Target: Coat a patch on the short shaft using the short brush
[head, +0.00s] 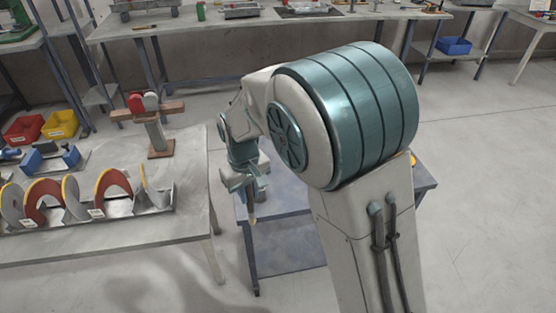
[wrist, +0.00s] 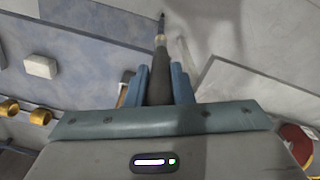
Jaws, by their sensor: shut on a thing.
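My gripper (head: 249,188) is in the air at the near left edge of the small blue-grey table. In the wrist view, its teal fingers (wrist: 161,84) are shut on the dark handle of a slim brush (wrist: 160,60). The brush points away from the fingers, with a pale ferrule and a small dark tip. Red, yellow and grey auger flights (head: 110,192) stand in a metal rack on the left table. I cannot tell which part is the short shaft.
The left table (head: 120,240) has a post with a wooden crosspiece and red part (head: 150,105) at its back. A gap of floor separates it from the small blue-grey table (head: 285,245). A white block (wrist: 40,66) and brass-coloured rings (wrist: 40,117) show in the wrist view.

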